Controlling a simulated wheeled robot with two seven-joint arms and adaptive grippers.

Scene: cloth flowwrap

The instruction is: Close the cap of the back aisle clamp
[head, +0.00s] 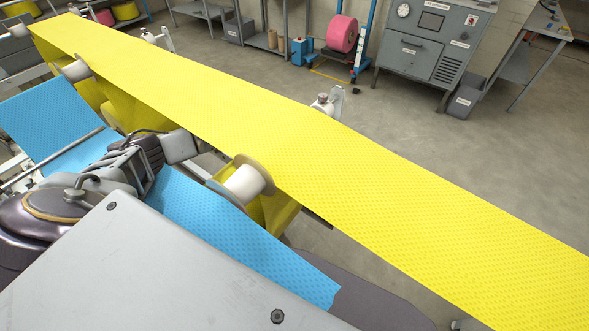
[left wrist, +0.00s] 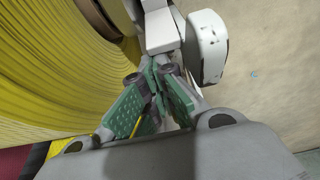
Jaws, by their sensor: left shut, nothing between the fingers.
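In the left wrist view a white clamp part (left wrist: 158,30) stands just beyond my left gripper (left wrist: 163,78), with a scuffed, round-ended white piece (left wrist: 207,48) to its right. The green-padded fingers are shut and empty, with their tips close under the white part; I cannot tell whether they touch it. Which clamp this is, and whether its cap is open, is not clear. In the head view two small clamp-like fittings show past the far edge of the yellow film, one farther back (head: 165,38) and one nearer (head: 336,101). Neither gripper shows there.
The yellow film (head: 300,140) crosses the head view, with blue film (head: 235,235) below it. A yellow roll (left wrist: 50,70) lies close left of my left gripper. A grey cabinet (head: 425,55) and a pink roll (head: 342,33) stand behind. The floor (head: 420,125) between is clear.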

